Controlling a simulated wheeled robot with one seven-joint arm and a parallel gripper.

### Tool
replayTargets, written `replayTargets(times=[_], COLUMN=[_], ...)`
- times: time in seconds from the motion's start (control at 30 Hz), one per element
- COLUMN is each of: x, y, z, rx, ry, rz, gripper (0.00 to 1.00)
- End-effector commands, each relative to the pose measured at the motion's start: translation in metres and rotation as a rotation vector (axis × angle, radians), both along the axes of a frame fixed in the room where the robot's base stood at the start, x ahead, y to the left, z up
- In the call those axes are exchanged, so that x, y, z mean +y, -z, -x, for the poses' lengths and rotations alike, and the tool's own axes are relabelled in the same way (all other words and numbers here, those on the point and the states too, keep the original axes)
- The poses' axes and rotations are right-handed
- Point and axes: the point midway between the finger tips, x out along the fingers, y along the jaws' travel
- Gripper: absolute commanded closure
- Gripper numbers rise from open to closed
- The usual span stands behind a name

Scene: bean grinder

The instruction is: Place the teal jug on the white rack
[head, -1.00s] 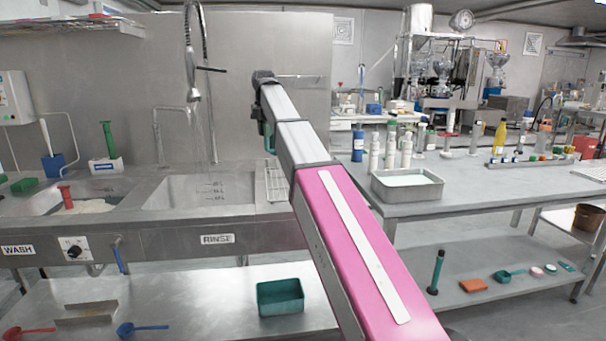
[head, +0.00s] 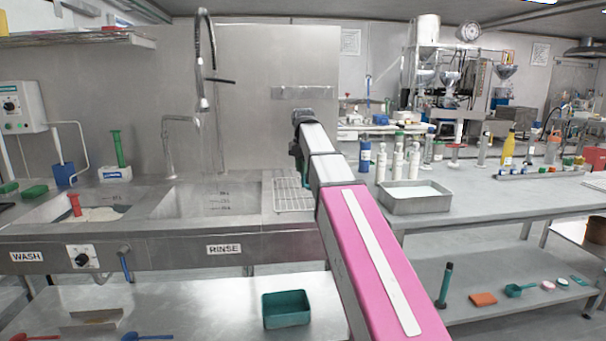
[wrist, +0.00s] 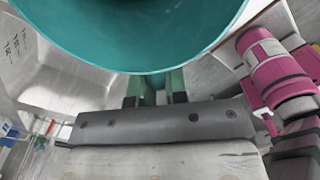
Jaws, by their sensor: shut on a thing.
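The teal jug (wrist: 140,35) fills the top of the wrist view, with its wide rounded body close to the camera. My gripper (wrist: 155,88) is shut on it, with its handle part between the two fingers. In the head view my arm's far end hangs over the counter, and only a small teal-green patch of the jug (head: 304,172) shows beside the arm. The white rack (head: 288,194) is a wire grid on the counter right of the rinse basin, partly covered by my arm. The gap between jug and rack cannot be judged.
The rinse basin (head: 210,200) lies left of the rack, with a hanging spray tap (head: 203,75) above it. Right of my arm a metal tray (head: 415,203) and several bottles (head: 398,160) stand on the table. A teal bin (head: 286,309) sits on the lower shelf.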

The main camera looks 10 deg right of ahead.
Motion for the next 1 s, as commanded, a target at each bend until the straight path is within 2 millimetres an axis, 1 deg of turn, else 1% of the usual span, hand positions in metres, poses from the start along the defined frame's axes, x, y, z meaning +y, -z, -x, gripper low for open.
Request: replayTargets(times=[0.03,0.13,0.47,0.5,0.57,0.6,0.87,1.0], x=[0.0,0.0,0.0,0.0,0.0,0.0,0.0,0.0], y=[0.009,0.02,0.022,0.023,0.022,0.022,0.022,0.014], z=[0.001,0.001,0.0,0.0,0.0,0.0,0.0,-0.001], rx=[0.001,0.0,0.0,0.0,0.0,0.0,0.0,-0.001], ry=[0.0,0.0,0.0,0.0,0.0,0.0,0.0,0.0], rz=[0.0,0.0,0.0,0.0,0.0,0.0,0.0,0.0], gripper=[1.0,1.0,1.0,0.83,0.63,0.6,0.6,0.6])
